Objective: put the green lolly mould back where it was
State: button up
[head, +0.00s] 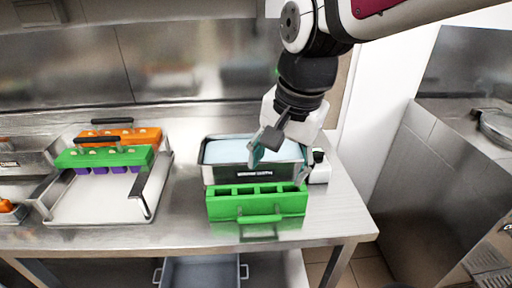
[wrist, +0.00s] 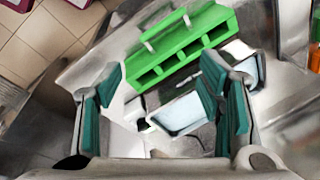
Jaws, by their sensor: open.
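A green lolly mould (head: 232,208) with a row of empty-looking slots and a front handle stands on the steel counter, just in front of the metal tank (head: 222,178) with pale blue contents. In the wrist view the mould (wrist: 172,48) lies beyond the fingertips, at the top middle. My gripper (head: 280,162) is open, with its teal fingers spread above the tank's right part, behind and above the mould.
The steel tray (head: 95,208) at left has raised handles and also holds an orange mould (head: 150,136). A small white device (head: 320,172) stands right of the tank. Counter between tray and tank is clear. The counter's front edge runs close before the mould.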

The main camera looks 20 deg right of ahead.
jog(key=s+r+n+t, duration=0.1)
jog(key=s+n+t, duration=0.1)
jog(key=s+n, duration=0.6)
jog(key=shift+s+d+r+n, duration=0.15)
jog(key=shift+s+r+n, duration=0.2)
jog(key=shift+n, duration=0.75)
